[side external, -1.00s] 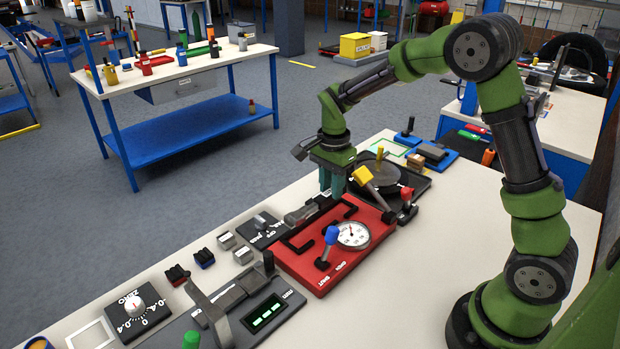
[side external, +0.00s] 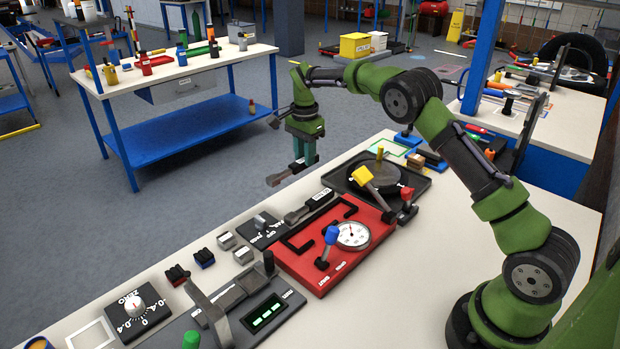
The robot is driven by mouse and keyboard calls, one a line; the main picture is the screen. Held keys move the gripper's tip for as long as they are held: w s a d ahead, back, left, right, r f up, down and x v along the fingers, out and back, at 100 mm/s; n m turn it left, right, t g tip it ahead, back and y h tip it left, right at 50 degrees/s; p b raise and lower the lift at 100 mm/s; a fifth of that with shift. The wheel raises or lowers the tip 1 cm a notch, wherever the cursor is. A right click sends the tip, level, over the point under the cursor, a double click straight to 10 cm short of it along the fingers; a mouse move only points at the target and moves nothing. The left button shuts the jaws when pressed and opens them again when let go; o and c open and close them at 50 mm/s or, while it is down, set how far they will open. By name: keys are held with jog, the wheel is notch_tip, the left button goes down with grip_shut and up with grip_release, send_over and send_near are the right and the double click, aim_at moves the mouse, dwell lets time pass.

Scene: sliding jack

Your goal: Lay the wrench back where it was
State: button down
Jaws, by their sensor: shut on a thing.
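My gripper (side external: 303,163) is in the air off the far edge of the white bench, left of the round black plate. Its teal fingers point down and are shut on a grey bar-like thing, which I take to be the wrench (side external: 281,178). One end of it sticks out to the lower left; the fingers hide part of it. It is apart from the bench. Below, a dark narrow labelled holder (side external: 318,200) with a grey piece lies on the bench beside the red panel. I cannot tell whether this is the wrench's former place.
The red panel (side external: 318,281) carries a slotted track, a gauge (side external: 353,235) and a blue-knobbed lever (side external: 330,240). A black tray (side external: 419,185) with a round plate and a yellow-headed lever (side external: 363,174) stands behind it. Switches and small blocks line the bench's left side.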

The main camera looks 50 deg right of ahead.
notch_tip(320, 180, down, 8)
jog(key=shift+f, duration=0.2)
dwell(0.3)
jog(key=shift+f, duration=0.2)
jog(key=c, duration=0.9)
grip_release()
